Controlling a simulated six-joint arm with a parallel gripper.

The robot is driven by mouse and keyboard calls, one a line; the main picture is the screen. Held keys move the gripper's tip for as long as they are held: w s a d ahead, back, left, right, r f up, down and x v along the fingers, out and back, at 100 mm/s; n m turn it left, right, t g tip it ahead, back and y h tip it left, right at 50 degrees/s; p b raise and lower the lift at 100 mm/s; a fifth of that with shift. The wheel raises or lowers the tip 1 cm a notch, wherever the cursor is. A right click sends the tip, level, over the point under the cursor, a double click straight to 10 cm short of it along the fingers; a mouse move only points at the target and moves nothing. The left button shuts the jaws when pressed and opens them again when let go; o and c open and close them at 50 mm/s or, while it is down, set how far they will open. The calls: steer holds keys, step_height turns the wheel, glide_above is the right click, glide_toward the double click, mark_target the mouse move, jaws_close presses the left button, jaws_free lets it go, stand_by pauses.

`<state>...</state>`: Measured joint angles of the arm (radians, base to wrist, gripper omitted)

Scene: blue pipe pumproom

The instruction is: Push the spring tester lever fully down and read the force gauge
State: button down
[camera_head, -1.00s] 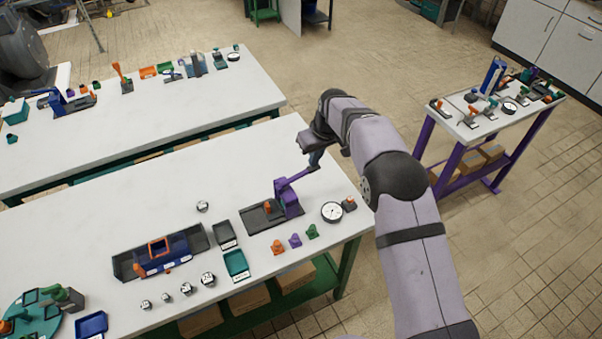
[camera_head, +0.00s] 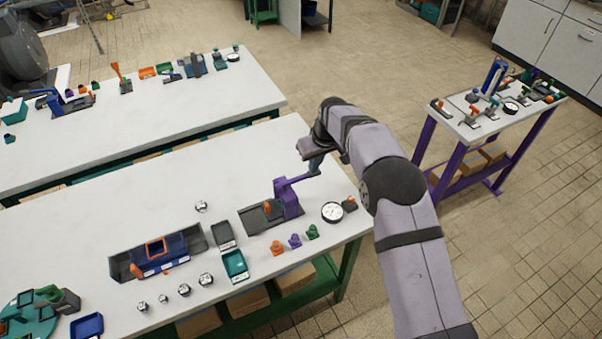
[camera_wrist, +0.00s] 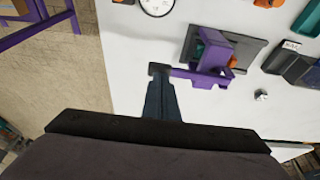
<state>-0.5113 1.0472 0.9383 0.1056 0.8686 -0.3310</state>
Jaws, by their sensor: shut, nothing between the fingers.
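The spring tester (camera_head: 288,200) is a purple press on a dark base near the right end of the front table. Its purple lever (camera_head: 293,181) points right, close to level with a slight upward slope. My gripper (camera_head: 315,171) is shut and empty, with its fingertips at the lever's outer end, seemingly touching it from above. In the wrist view the closed fingers (camera_wrist: 160,72) meet the lever (camera_wrist: 195,76) tip. The round white force gauge (camera_head: 332,212) lies to the right of the tester; its needle is too small to read. Part of it shows in the wrist view (camera_wrist: 157,4).
Orange, purple and green small parts (camera_head: 295,240) stand along the table front. Dark and teal trays (camera_head: 235,265) sit left of them. A small orange-topped piece (camera_head: 350,203) is beside the gauge. A second table (camera_head: 150,120) and a purple-legged bench (camera_head: 470,130) stand apart.

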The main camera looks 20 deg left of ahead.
steer(key=shift+f+b, duration=0.85)
steer(key=shift+f, duration=0.8)
steer(key=shift+r, duration=0.1)
step_height(320, 180, up, 12)
steer(key=p, duration=0.8)
stand_by(0.4)
stand_by(0.4)
